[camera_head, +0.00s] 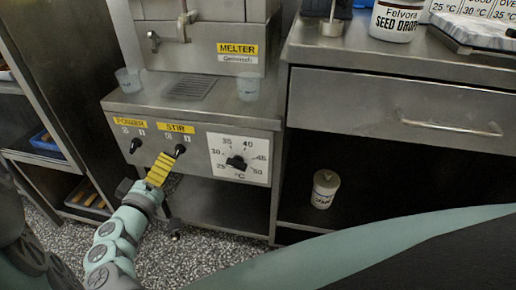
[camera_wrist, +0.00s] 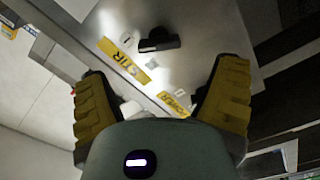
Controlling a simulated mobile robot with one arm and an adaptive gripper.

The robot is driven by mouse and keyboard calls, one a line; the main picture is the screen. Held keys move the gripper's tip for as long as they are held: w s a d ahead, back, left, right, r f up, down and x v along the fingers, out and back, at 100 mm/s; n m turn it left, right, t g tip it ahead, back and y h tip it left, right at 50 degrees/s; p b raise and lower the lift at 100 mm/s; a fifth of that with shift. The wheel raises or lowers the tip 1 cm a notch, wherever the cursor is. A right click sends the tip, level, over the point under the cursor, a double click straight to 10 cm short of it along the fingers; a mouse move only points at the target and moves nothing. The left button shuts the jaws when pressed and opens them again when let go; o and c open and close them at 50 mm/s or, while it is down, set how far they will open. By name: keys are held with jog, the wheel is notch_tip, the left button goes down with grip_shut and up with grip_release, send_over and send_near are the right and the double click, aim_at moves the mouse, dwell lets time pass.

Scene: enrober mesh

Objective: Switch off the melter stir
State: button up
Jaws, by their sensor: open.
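The steel melter (camera_head: 228,125) carries a front panel with yellow POWER and STIR labels. The black stir switch (camera_head: 180,150) sits under the STIR label (camera_head: 175,128), its lever leaning up and to the right. In the wrist view the stir switch (camera_wrist: 158,40) is a black knob beside the STIR label (camera_wrist: 125,62). My gripper (camera_head: 160,166) is just below and left of the stir switch in the head view. In the wrist view my gripper (camera_wrist: 162,70) has its yellow fingers wide apart with nothing between them, and the switch lies beyond the fingertips.
The black power switch (camera_head: 135,145) is left of the stir switch. A temperature dial (camera_head: 237,162) is to the right. Two clear cups, one left (camera_head: 129,80) and one right (camera_head: 248,88), stand on the melter ledge. A lidded container (camera_head: 325,188) stands on the lower right shelf.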

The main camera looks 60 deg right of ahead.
aim_at(175, 155)
jog(key=x, duration=0.6)
jog(key=shift+d, duration=0.25)
jog(key=c, duration=1.2)
